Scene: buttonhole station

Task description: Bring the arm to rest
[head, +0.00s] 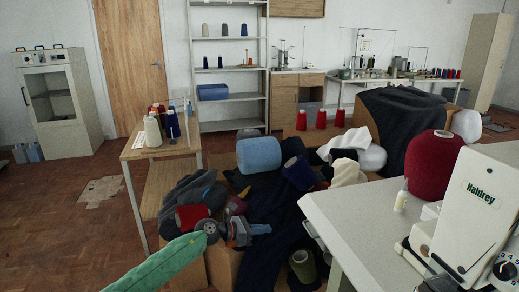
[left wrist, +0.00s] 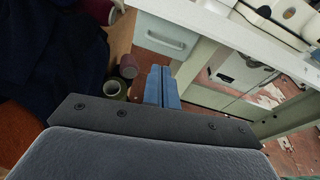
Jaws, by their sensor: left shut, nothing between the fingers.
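My left arm (head: 160,266), in a green covering, comes in from the lower left of the head view. My left gripper (head: 266,229) is at its end, in front of the pile of yarn and dark cloth, pointing right. In the left wrist view its blue fingers (left wrist: 161,72) lie together, shut and empty. Beyond them are a white drawer front (left wrist: 166,36) and the floor. My right gripper is in neither view.
A white table (head: 375,225) with a sewing machine (head: 465,215) stands close on the right. Dark cloth (head: 275,205) and yarn cones fill the middle. A small wooden table (head: 160,150) stands behind the arm. Bare floor (head: 60,215) lies at the left.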

